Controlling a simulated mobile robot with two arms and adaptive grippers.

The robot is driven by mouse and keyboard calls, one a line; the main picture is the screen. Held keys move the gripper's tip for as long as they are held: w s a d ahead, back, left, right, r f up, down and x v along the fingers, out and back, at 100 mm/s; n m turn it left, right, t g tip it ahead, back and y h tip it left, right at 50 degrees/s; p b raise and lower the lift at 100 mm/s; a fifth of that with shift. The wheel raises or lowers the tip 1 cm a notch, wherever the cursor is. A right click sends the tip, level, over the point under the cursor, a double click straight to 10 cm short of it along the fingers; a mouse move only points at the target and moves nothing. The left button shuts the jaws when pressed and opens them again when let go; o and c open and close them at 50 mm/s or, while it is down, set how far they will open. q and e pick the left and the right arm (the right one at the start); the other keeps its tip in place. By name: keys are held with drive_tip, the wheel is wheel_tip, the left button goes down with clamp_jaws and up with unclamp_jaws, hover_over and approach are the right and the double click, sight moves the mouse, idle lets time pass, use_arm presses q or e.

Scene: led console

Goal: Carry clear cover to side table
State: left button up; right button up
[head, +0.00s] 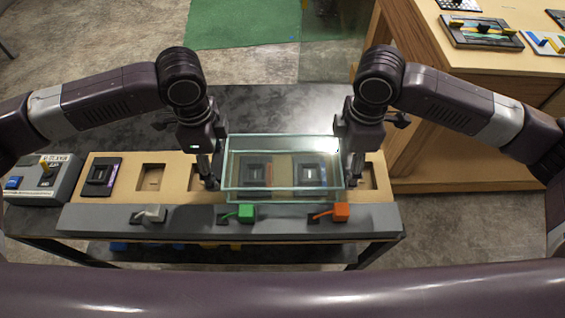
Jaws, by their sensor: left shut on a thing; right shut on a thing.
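The clear cover (283,146), a see-through box with pale green edges, is in the middle of the head view, over the right half of the console (88,220). Two dark square modules show through it. My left gripper (212,180) is shut on the cover's left side. My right gripper (347,176) is shut on its right side. I cannot tell whether the cover rests on the console or hangs just above it. The wooden side table (450,105) stands at the upper right, beyond my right arm.
The console's front ledge carries a grey lever (152,214), a green one (246,214) and an orange one (340,211). A grey control box (45,180) sits at the left. The side table holds trays with coloured parts (480,32); its near left top is bare.

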use_arm(q)
drive_tip(key=shift+r, duration=0.15)
drive_tip(key=shift+c, duration=0.2)
use_arm(e)
drive_tip(key=shift+r, duration=0.1)
drive_tip(key=shift+c, duration=0.2)
